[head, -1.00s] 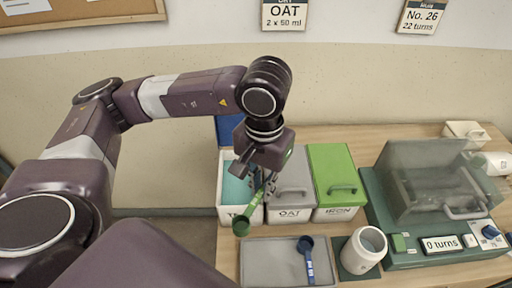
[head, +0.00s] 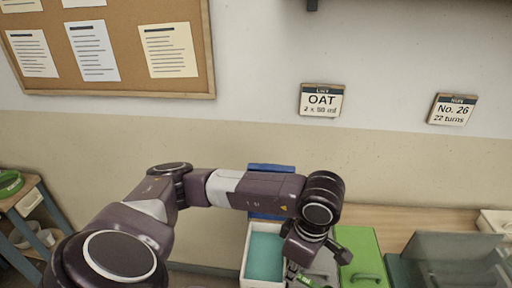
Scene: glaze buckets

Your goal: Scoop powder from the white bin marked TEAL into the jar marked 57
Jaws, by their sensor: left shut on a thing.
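The open white bin (head: 245,282) holds flat teal powder (head: 264,256) in the lower middle of the head view; its front label is cut off by the frame edge. My left gripper (head: 303,270) is at the bin's right side, shut on a green scoop (head: 305,281). Only a little of the scoop's green handle shows; its cup is below the frame, so its contents cannot be seen. The jar is outside the view now, and its number cannot be read in the earlier frame. My right gripper is not in view.
A green-lidded bin (head: 362,264) stands to the right, past a partly hidden grey bin. A blue panel (head: 270,168) stands behind the white bin. A clear-covered machine (head: 455,255) is at far right. Wall cards read OAT 2 x 50 ml (head: 321,100) and No. 26 (head: 452,109).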

